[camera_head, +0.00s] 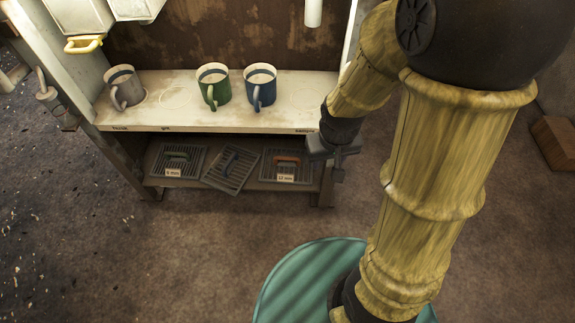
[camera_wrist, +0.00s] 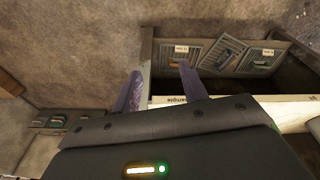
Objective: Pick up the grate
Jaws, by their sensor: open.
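Three dark slatted grates lie on the lower shelf of the rack. The left grate (camera_head: 190,153) has a green handle and a white label. The middle grate (camera_head: 233,181) has a blue handle and lies askew. The right grate (camera_head: 270,162) has an orange-red handle and a label that seems to read 12 mm. In the wrist view the orange-handled (camera_wrist: 185,47), blue-handled (camera_wrist: 222,50) and green-handled (camera_wrist: 253,61) grates show in reversed order. My gripper (camera_head: 333,150) is open and empty, beside the rack's right end, apart from the grates; its two fingers (camera_wrist: 160,68) show in the wrist view.
The rack's upper shelf (camera_head: 190,112) stands over the grates and bears a grey mug (camera_head: 126,90), a green mug (camera_head: 213,88) and a blue mug (camera_head: 261,90). The rack's side post borders the opening. Bare floor (camera_head: 200,235) lies in front. A brown block (camera_head: 553,140) sits far right.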

